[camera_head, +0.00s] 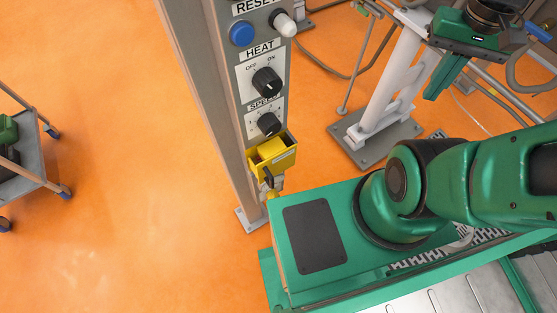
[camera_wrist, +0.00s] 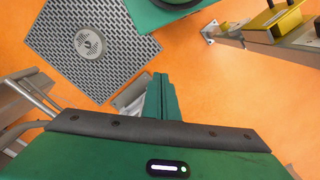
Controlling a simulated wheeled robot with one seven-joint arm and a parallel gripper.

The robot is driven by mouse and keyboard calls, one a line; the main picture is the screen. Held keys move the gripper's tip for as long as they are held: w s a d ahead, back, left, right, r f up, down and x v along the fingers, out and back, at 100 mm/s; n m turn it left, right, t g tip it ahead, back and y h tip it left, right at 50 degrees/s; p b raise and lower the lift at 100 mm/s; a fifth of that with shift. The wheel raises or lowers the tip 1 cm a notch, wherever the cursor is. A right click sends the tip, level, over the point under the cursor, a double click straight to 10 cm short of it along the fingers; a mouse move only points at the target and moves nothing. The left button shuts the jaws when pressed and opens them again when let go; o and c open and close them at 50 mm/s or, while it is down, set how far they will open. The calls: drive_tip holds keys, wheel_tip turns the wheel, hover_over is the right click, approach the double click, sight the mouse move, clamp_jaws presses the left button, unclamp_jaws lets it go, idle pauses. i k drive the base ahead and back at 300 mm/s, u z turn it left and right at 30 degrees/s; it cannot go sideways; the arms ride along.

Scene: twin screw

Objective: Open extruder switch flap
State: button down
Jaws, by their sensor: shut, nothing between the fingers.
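The yellow switch housing with its flap (camera_head: 272,152) is at the lower end of the grey control post, below the speed knob. I cannot tell from its small size how far the flap stands open. Yellow parts on the post also show in the wrist view (camera_wrist: 275,19), at the top right. My gripper (camera_head: 432,95) is in the upper right of the head view, well to the right of the yellow housing and apart from it. In the wrist view my green fingers (camera_wrist: 161,80) are together with nothing between them.
Above the housing are the speed knob (camera_head: 268,124), heat knob (camera_head: 266,82) and blue button (camera_head: 242,33). A white stand (camera_head: 385,105) is between post and gripper. A trolley (camera_head: 32,165) stands at far left. Orange floor left of the post is clear.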

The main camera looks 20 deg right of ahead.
sight(277, 155)
drive_tip(key=u, duration=0.1)
drive_tip(key=k, duration=1.25)
drive_tip(key=z, duration=0.1)
drive_tip(key=i, duration=0.5)
drive_tip(key=u, duration=0.05)
